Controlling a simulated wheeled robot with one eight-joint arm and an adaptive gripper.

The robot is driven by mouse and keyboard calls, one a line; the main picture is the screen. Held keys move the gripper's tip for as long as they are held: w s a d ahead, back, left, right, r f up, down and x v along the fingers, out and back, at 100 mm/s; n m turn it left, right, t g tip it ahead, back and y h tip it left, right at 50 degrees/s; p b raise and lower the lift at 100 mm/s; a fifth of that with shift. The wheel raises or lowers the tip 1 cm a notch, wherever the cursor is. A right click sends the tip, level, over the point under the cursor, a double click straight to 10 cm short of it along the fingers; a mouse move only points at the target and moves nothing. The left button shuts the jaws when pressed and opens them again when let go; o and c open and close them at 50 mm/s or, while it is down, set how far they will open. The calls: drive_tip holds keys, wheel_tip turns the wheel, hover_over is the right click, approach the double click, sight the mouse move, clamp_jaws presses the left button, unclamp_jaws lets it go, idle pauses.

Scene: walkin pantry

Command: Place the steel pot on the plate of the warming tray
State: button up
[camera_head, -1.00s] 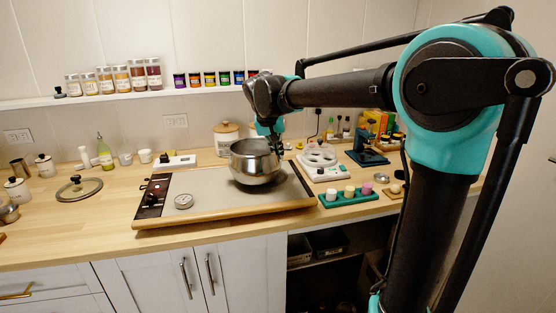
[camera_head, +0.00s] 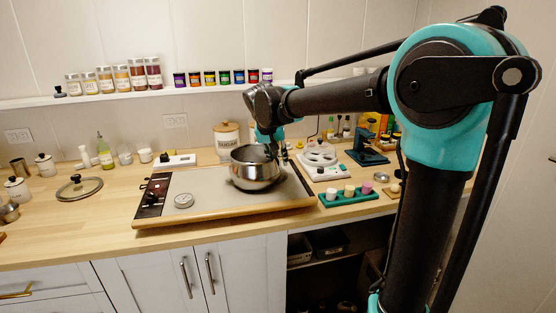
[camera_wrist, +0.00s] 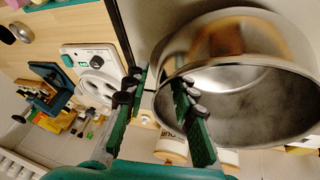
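The steel pot (camera_head: 255,172) is upright over the right part of the plate (camera_head: 205,184) of the warming tray (camera_head: 225,217). Its base looks to be on the plate, though any small gap is hard to see. In the wrist view, the pot (camera_wrist: 240,100) fills the right side with its mouth facing the camera. My gripper (camera_wrist: 158,80) is at the pot's rim, one finger outside the wall and one overlapping the mouth. A gap shows between the fingers, so it looks open around the rim. In the head view, my gripper (camera_head: 275,150) is at the pot's back right edge.
A sugar canister (camera_head: 227,140) stands behind the tray. A white appliance (camera_head: 322,163) and a green holder with cups (camera_head: 346,196) are at the right. A glass lid (camera_head: 79,188) lies at the left.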

drive_tip(key=v, duration=1.2)
drive_tip(key=shift+r, duration=0.2)
